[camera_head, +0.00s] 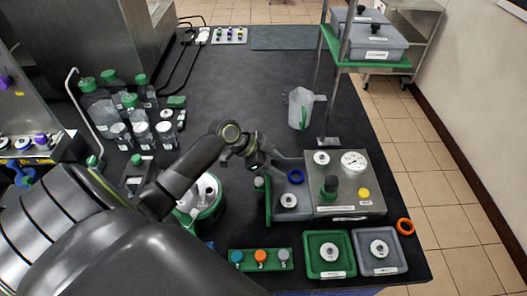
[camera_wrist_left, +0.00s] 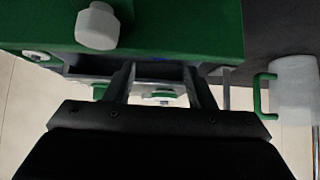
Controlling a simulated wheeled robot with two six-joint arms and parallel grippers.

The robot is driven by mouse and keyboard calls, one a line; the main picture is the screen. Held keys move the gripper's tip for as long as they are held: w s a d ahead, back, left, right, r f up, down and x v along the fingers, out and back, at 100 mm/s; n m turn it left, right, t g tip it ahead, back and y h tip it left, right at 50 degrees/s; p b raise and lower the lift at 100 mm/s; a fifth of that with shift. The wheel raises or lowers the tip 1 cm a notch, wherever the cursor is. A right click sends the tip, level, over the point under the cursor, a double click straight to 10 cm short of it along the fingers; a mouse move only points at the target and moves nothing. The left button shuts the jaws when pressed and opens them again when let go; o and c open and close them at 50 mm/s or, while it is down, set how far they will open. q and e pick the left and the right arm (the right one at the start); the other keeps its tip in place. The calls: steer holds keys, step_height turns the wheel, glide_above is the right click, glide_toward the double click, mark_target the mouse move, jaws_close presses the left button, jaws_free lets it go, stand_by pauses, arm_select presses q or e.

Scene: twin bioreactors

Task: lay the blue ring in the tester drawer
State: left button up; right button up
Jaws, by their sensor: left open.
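The tester (camera_head: 345,185) is a metal box with a gauge, a green knob and a yellow button. Its drawer (camera_head: 276,212) with a green front is pulled out to the left. The blue ring (camera_head: 295,176) shows inside the drawer at its far side, beside a white-and-metal round piece (camera_head: 289,200). My left gripper (camera_head: 280,164) is open at the far edge of the drawer, close to the blue ring. In the left wrist view the open fingers (camera_wrist_left: 163,75) reach up to the drawer's edge; a speck of blue shows between them. My right gripper is out of view.
A green tray (camera_head: 312,270) and a grey tray (camera_head: 368,267) stand in front, beside a green rack (camera_head: 243,268). A clear jug (camera_head: 300,107) stands behind.

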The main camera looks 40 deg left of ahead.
arm_select(q)
steer(key=v, duration=0.6)
steer(key=shift+a+r+b, duration=0.15)
steer(key=shift+r+b, duration=0.1)
steer(key=shift+b, duration=0.15)
steer(key=shift+s, duration=0.15)
